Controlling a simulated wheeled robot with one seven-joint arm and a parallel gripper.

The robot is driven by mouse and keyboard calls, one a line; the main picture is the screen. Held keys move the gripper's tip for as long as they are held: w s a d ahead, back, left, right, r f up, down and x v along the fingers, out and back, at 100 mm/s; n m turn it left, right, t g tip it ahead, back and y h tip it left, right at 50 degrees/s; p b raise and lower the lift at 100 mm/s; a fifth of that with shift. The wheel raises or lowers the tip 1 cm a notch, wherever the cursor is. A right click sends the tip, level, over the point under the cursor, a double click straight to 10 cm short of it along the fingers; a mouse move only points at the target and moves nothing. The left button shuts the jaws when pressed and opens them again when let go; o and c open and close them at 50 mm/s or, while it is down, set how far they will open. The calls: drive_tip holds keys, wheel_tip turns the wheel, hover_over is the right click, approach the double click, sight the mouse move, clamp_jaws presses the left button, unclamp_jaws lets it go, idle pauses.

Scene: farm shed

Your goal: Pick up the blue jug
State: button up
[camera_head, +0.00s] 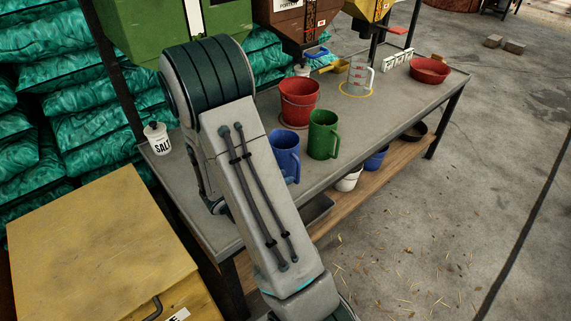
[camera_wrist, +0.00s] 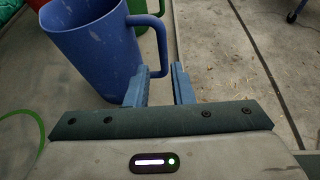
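The blue jug (camera_head: 285,155) stands upright on the grey workbench (camera_head: 225,225), just right of my arm, which hides its left edge. In the wrist view the jug (camera_wrist: 95,55) fills the upper left, with its handle (camera_wrist: 161,35) on the right side. My gripper (camera_wrist: 160,86) is open, with its two blue fingers apart. The left finger is close to the jug's lower wall, and the handle's lower part shows between and beyond the fingertips. I cannot tell whether they touch. My gripper is hidden in the head view.
A green jug (camera_head: 323,135) stands right beside the blue one, with a red bucket (camera_head: 298,101) behind. A clear measuring jug (camera_head: 358,76) and red bowl (camera_head: 429,70) are farther back. A salt pot (camera_head: 157,138) is at left. Floor to the right is mostly clear.

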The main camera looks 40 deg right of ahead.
sight(298, 181)
drive_tip(key=b+x, duration=0.1)
drive_tip(key=x, duration=0.6)
drive_tip(key=shift+s+f, duration=0.1)
drive_tip(key=shift+s, duration=0.1)
clamp_jaws()
